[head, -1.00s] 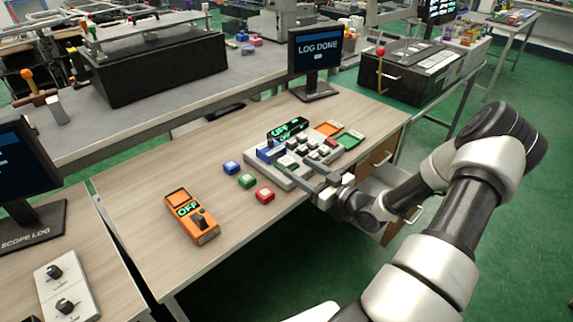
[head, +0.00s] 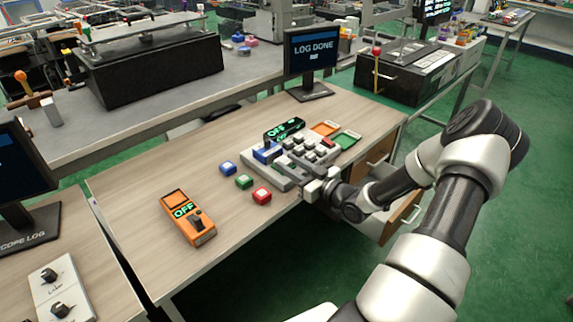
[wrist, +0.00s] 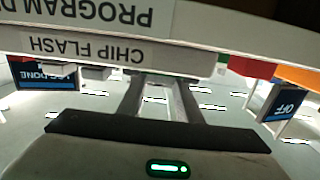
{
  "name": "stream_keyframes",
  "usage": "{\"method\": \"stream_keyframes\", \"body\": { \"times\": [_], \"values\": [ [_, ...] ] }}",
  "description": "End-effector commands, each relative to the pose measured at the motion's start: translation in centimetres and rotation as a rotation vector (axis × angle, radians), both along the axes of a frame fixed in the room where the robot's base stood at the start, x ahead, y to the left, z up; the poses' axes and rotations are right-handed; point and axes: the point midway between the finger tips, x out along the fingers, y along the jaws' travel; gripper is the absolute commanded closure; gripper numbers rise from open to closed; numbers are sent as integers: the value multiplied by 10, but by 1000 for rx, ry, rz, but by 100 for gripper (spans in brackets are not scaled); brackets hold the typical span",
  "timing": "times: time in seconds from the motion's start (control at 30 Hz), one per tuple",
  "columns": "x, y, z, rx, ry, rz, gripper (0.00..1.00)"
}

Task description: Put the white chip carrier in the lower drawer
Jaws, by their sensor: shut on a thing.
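My gripper (wrist: 158,92) reaches over the near edge of the grey fixture marked CHIP FLASH (wrist: 90,48). In the head view the fixture (head: 262,172) stands on the wooden bench. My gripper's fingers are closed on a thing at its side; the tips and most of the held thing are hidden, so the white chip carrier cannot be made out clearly. The lower drawer (head: 400,217) stands pulled out below the bench's right end, partly hidden behind my arm. An upper drawer (head: 379,157) above it looks shut.
A LOG DONE monitor (head: 311,57) stands at the back. The floor right of the bench is clear.

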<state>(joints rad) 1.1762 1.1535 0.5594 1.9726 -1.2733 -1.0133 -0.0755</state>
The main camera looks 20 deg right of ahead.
Motion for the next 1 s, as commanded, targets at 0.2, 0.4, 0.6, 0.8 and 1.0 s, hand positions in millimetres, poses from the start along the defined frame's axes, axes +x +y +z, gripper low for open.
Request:
{"method": "stream_keyframes", "body": {
  "times": [0.2, 0.4, 0.6, 0.8, 1.0],
  "values": [
    [0, 0, 37, -4, -3, 1, 93],
    [0, 0, 76, -4, -1, 0, 93],
    [0, 0, 96, -1, 0, 1, 93],
    [-4, 17, 104, 0, -5, 52, 93],
    [-29, 82, 119, 5, -16, 260, 93]
  ]
}}
